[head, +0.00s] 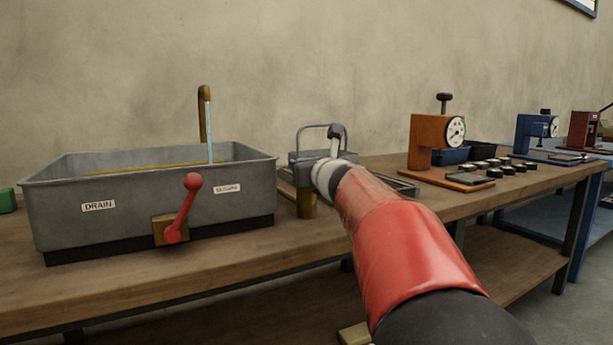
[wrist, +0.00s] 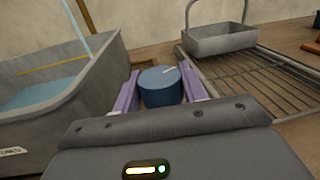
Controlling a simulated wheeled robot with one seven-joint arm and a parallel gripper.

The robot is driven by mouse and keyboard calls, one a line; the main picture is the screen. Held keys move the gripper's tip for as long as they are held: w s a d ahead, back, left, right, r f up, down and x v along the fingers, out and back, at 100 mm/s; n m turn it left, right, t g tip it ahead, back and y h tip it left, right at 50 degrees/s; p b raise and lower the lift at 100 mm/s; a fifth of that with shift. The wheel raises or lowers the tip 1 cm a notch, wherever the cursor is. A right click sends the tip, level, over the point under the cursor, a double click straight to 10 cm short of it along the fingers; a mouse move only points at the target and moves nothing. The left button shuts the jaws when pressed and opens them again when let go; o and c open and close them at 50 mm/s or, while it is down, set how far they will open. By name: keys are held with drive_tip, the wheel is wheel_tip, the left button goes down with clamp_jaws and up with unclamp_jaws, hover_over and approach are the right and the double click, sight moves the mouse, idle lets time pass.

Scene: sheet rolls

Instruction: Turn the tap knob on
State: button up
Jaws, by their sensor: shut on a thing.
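The tap knob (wrist: 160,91) is a blue round cap with a white mark on top, seen between my gripper's purple fingers in the wrist view. My gripper (wrist: 161,74) is shut on it from both sides. In the head view my gripper (head: 308,175) is at the right of the basin, above a brass post (head: 307,205); the knob is hidden there. The brass tap spout (head: 203,115) stands behind the grey basin (head: 60,228). A pale blue stream of water (head: 209,130) runs from the spout into the basin, which holds water (wrist: 40,92).
A red lever (head: 187,205) is on the basin's front, beside a DRAIN label. A wire rack (wrist: 245,80) and a handled grey basket (wrist: 220,40) lie right of the knob. An orange press (head: 430,140) and several black-sided discs stand further right on the bench.

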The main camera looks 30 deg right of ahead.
drive_tip(key=shift+m+g+h+b, duration=0.3)
drive_tip(key=shift+m+h+b, duration=0.45)
drive_tip(key=shift+m+h, duration=0.6)
drive_tip(key=shift+r+h, duration=0.1)
drive_tip(key=shift+h, duration=0.25)
drive_tip(key=o, duration=1)
drive_tip(key=shift+c, duration=0.2)
drive_tip(key=v, duration=0.7)
drive_tip(key=shift+s, duration=0.3)
drive_tip(key=shift+a, duration=0.2)
